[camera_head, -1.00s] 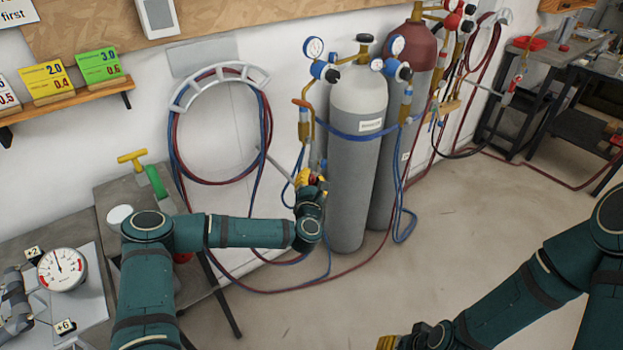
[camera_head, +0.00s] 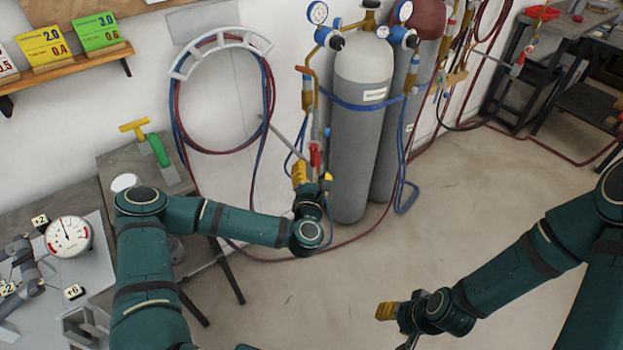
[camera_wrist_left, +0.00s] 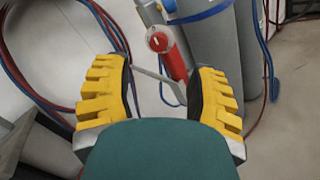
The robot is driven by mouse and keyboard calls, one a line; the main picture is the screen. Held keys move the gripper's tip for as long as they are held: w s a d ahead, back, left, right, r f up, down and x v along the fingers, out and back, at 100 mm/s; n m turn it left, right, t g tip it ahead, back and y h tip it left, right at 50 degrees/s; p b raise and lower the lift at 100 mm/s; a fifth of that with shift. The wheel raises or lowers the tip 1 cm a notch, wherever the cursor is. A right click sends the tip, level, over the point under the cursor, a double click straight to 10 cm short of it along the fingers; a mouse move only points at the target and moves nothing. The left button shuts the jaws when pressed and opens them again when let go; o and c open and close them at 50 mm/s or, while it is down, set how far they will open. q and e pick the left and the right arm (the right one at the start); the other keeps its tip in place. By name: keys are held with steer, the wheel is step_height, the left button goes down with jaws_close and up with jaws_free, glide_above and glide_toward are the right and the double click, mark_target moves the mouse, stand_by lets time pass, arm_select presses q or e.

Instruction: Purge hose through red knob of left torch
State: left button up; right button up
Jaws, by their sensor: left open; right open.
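The left torch hangs beside the grey cylinder (camera_head: 360,140). Its red knob (camera_head: 316,156) shows just above my left gripper (camera_head: 313,174). In the left wrist view the red knob (camera_wrist_left: 158,41) has a white mark on its round face, and a red body extends below it. My left gripper is open and holds nothing visible. My right gripper (camera_head: 387,311) is low over the floor, away from the torch; its jaws are small here.
Red and blue hoses (camera_head: 176,125) loop on a white wall hanger (camera_head: 220,40) and trail along the floor. A bench with a gauge (camera_head: 69,236) is at left. Open floor (camera_head: 480,210) lies at right.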

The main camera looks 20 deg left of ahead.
arm_select(q)
steer(key=shift+v, duration=1.35)
